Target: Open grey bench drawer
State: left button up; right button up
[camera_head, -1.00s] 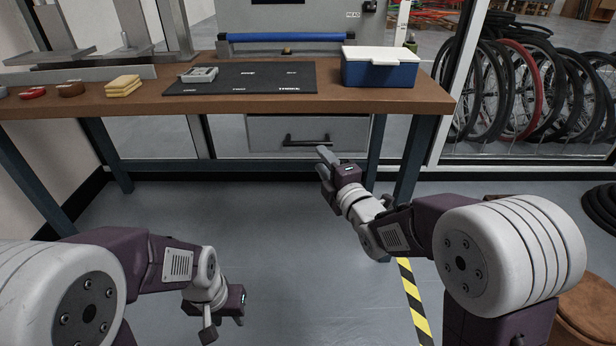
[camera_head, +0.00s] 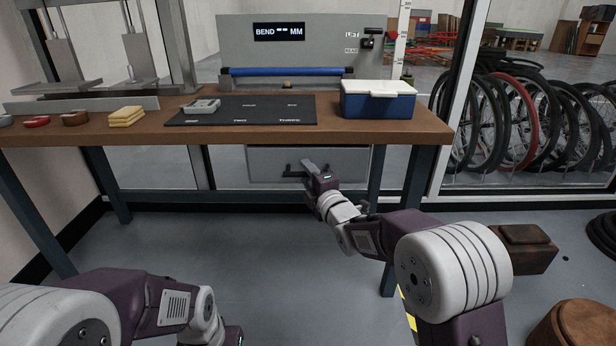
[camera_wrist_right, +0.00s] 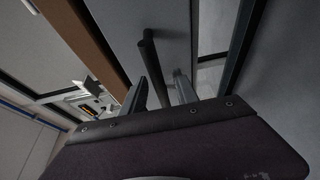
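The grey bench drawer (camera_head: 262,166) hangs under the wooden bench top in the head view and looks shut. Its dark bar handle (camera_head: 291,171) is partly covered by my right gripper (camera_head: 308,168), which is at the handle's right part. In the right wrist view the handle (camera_wrist_right: 149,55) runs down between the two spread fingers of the right gripper (camera_wrist_right: 161,92). The fingers are open, with a gap visible beside the bar; I cannot tell whether either touches it. My left gripper (camera_head: 233,337) is low at the bottom edge, its fingers mostly cut off.
The bench top (camera_head: 350,132) carries a blue box with a white lid (camera_head: 378,100), a black mat (camera_head: 240,118) and yellow pads (camera_head: 126,117). A blue bench leg (camera_head: 410,180) stands right of the drawer. The floor before the drawer is clear.

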grip_shut()
dwell(1.3)
